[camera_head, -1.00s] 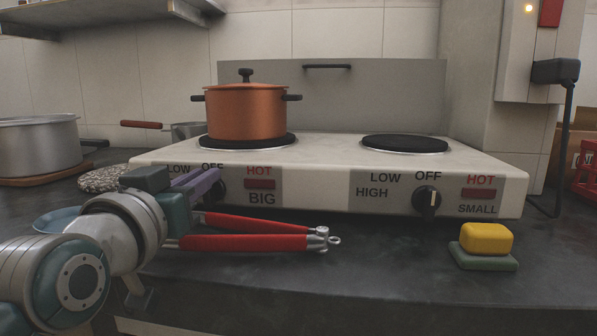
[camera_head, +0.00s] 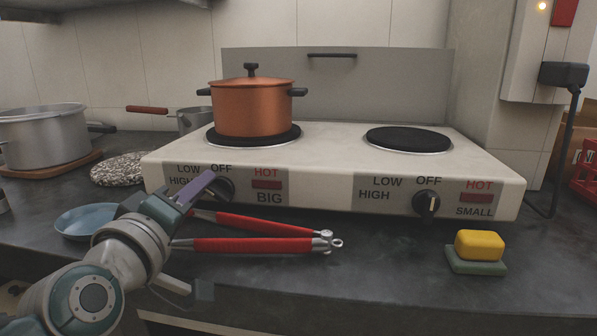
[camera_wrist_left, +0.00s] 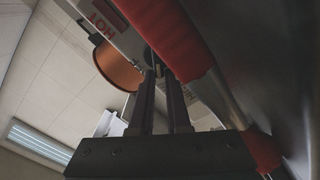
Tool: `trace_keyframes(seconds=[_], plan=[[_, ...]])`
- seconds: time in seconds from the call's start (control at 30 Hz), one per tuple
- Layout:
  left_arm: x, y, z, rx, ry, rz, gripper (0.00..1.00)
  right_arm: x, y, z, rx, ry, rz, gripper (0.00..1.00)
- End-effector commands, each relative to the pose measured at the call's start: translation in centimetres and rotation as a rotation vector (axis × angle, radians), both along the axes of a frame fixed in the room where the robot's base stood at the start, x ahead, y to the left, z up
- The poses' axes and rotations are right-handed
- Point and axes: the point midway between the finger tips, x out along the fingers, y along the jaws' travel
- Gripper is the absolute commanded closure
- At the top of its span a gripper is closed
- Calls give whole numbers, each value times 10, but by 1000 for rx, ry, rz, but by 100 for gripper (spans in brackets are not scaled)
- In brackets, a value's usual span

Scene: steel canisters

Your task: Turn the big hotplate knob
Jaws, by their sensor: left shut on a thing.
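The white double hotplate (camera_head: 330,166) stands on the dark counter. Its big knob (camera_head: 225,190) is black, on the left front panel under LOW, OFF and HIGH, beside the word BIG. My left gripper (camera_head: 208,186) is at this knob with its purple-grey fingers, shut on it; the fingers partly cover it. In the left wrist view the two dark fingers (camera_wrist_left: 163,85) reach up to the dark knob (camera_wrist_left: 152,58). The small knob (camera_head: 426,204) on the right panel is untouched. My right gripper is out of view.
Red-handled tongs (camera_head: 255,244) lie just below the panel, close to my left gripper. A copper pot (camera_head: 252,110) sits on the left burner. A yellow sponge (camera_head: 479,244) on a green one lies right. A blue plate (camera_head: 85,222) is at left.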

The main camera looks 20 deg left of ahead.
Motion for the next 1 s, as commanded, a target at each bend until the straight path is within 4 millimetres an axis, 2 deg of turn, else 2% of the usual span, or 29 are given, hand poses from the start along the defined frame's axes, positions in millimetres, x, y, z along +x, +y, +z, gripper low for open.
trace_keyframes(seconds=[0.03, 0.5, 1.0], plan=[[-1, -3, -9, -44, 15, -11, 100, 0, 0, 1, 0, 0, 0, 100], [-1, -2, -15, -382, -69, -13, 100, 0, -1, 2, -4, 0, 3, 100], [0, -3, -16, -487, -96, -13, 100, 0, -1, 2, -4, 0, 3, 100]])
